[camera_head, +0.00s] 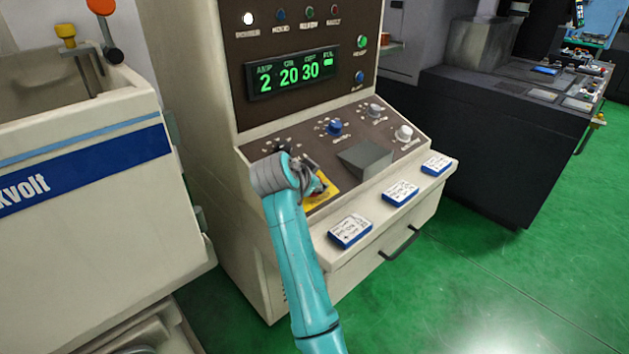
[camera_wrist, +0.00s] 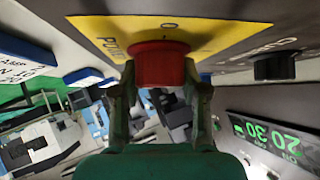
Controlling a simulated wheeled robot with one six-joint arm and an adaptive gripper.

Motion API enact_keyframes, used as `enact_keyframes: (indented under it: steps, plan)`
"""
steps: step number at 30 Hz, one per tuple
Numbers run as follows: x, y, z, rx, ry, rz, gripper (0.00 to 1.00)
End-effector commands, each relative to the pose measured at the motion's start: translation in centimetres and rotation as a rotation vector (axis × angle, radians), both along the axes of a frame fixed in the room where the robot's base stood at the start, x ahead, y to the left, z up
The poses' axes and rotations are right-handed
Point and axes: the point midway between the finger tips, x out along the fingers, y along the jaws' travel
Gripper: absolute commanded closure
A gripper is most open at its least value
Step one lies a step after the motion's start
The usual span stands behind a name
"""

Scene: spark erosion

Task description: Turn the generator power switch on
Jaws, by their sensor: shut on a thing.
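The generator power switch is a red knob (camera_wrist: 160,62) on a yellow plate (camera_wrist: 222,36) with partly readable lettering and a round mark, seen in the wrist view. In the head view the yellow plate (camera_head: 322,196) shows at the lower left of the sloped panel, mostly behind my arm. My gripper (camera_wrist: 158,78) is closed around the red knob, one finger on each side. In the head view my gripper (camera_head: 312,182) reaches down to the plate. The knob's pointer position cannot be read. The generator's display (camera_head: 292,74) is lit green with 2, 20, 30, and a white lamp (camera_head: 248,18) glows above it.
A blue knob (camera_head: 335,127), a white knob (camera_head: 404,133) and a grey block (camera_head: 365,157) are on the same panel. Several blue-edged cards, one in front (camera_head: 350,231), lie on the ledge. A cream tank (camera_head: 100,200) stands at left. Green floor is free at right.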

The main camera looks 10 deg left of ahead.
Motion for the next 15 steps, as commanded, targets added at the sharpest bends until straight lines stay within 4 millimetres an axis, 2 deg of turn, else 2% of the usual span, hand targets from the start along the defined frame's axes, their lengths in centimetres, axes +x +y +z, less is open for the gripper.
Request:
enact_keyframes:
  steps: [1,3,15]
  plan:
    - [-0.11,0.03,-0.45,-0.002,0.008,0.000,0.48]
    - [-0.11,0.05,-0.44,-0.001,0.008,0.001,0.31]
    - [-0.34,0.15,0.09,0.000,0.002,0.001,0.30]
